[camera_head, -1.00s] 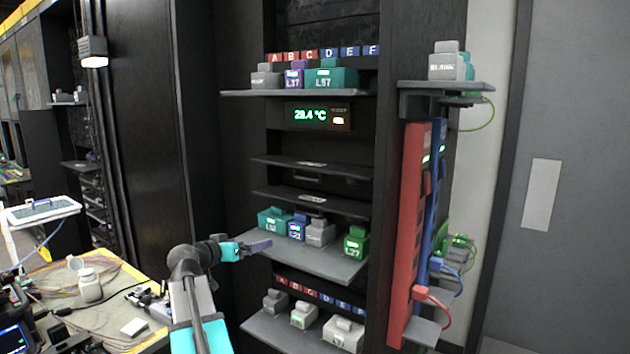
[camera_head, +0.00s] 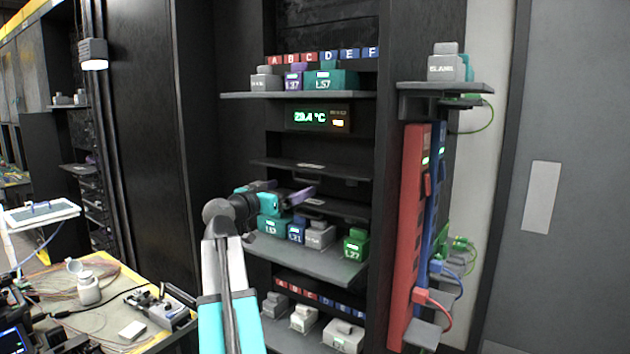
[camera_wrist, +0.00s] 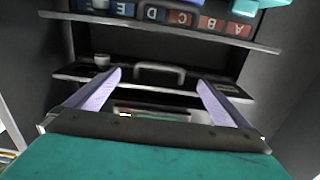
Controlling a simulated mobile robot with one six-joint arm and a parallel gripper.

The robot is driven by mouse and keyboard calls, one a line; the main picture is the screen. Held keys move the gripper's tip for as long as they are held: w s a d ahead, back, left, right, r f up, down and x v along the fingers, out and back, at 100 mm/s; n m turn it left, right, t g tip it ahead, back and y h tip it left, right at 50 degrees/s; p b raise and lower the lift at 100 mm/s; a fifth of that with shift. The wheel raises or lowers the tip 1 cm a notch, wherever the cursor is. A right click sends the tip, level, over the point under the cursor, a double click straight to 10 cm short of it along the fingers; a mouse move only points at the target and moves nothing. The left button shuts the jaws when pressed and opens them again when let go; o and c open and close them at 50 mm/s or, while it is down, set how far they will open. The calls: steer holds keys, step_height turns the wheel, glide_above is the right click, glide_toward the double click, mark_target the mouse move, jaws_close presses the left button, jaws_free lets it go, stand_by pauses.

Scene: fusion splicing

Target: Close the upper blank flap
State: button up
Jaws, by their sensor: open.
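The upper blank flap (camera_head: 335,172) is a dark thin panel with a small pale label. It sticks out level from the rack below the temperature display. The lower blank flap (camera_head: 348,210) is a similar panel just beneath it, partly hidden by my gripper. My gripper (camera_head: 285,189) is open and empty, in front of the lower flap and below the upper one. In the wrist view, its two purple fingers (camera_wrist: 159,82) stand wide apart. A grey bar handle (camera_wrist: 160,68) on a dark panel shows between the fingertips, and nothing is gripped. I cannot tell which flap bears it.
A shelf below (camera_head: 305,262) carries teal, blue, grey and green modules. The upper shelf (camera_head: 250,95) holds more modules under lettered tags. Red and blue vertical strips (camera_head: 405,240) with cables stand at the right. A cluttered bench (camera_head: 100,320) is at lower left.

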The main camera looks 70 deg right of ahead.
steer(key=shift+d, duration=0.15)
steer(key=p+x, duration=0.4)
steer(key=x, duration=0.8)
steer(key=shift+d, duration=0.1)
steer(key=shift+s+d, duration=0.2)
steer(key=shift+d, duration=0.45)
steer(key=c, duration=1.3)
